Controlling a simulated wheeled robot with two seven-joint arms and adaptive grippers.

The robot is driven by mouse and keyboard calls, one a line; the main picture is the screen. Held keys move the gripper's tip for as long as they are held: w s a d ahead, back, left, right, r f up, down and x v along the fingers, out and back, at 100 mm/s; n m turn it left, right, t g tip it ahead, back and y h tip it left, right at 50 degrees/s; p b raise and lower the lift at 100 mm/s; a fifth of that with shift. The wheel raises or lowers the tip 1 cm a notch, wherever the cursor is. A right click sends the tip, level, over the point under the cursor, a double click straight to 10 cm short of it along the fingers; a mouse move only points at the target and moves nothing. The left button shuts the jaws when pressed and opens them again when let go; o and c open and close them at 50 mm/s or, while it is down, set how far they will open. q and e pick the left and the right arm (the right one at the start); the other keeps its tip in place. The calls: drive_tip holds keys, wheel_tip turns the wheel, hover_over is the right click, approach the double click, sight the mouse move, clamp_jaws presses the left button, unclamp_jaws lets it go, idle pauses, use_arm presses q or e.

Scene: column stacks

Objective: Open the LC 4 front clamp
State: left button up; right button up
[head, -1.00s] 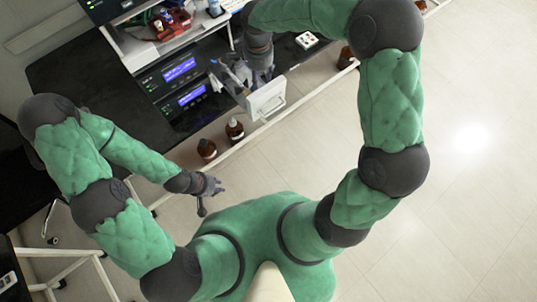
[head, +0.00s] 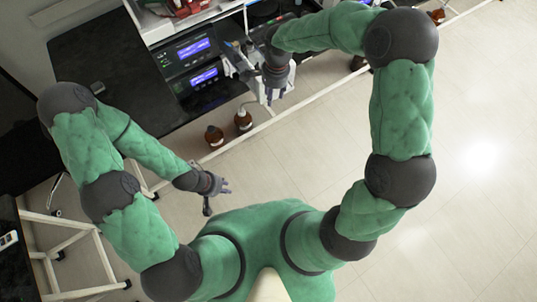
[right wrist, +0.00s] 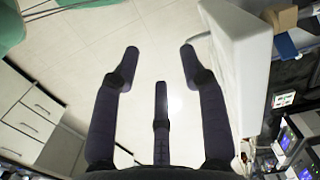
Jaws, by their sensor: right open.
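Instrument stacks with lit blue displays (head: 193,48) stand on the dark bench; I cannot read which is LC 4. My right gripper (head: 277,88) is in front of the stacks, over the bench's front edge. In the right wrist view my right gripper (right wrist: 160,62) is open and empty, its three dark fingers apart with floor beyond. A white panel (right wrist: 240,65) stands close beside its right finger; contact is unclear. The front clamp cannot be made out. My left gripper (head: 219,187) is open and empty over the floor, away from the bench.
Brown bottles (head: 214,136) stand at the bench's front, below the stacks. A red item (head: 190,7) lies in a tray on top. The dark bench top (head: 95,75) is mostly bare at left. A white rail (head: 310,98) runs along the front; the floor right is clear.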

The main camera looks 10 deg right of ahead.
drive_tip(key=s+a+f+n+y+b, duration=0.1)
drive_tip(key=s+a+f+n+b, duration=0.1)
drive_tip(key=f, duration=1)
drive_tip(key=s+a+f+n+y+b, duration=0.2)
drive_tip(key=s+f+n+b, duration=0.2)
drive_tip(key=f, duration=0.9)
drive_tip(key=shift+s+b, duration=1.55)
drive_tip(key=shift+s, duration=0.9)
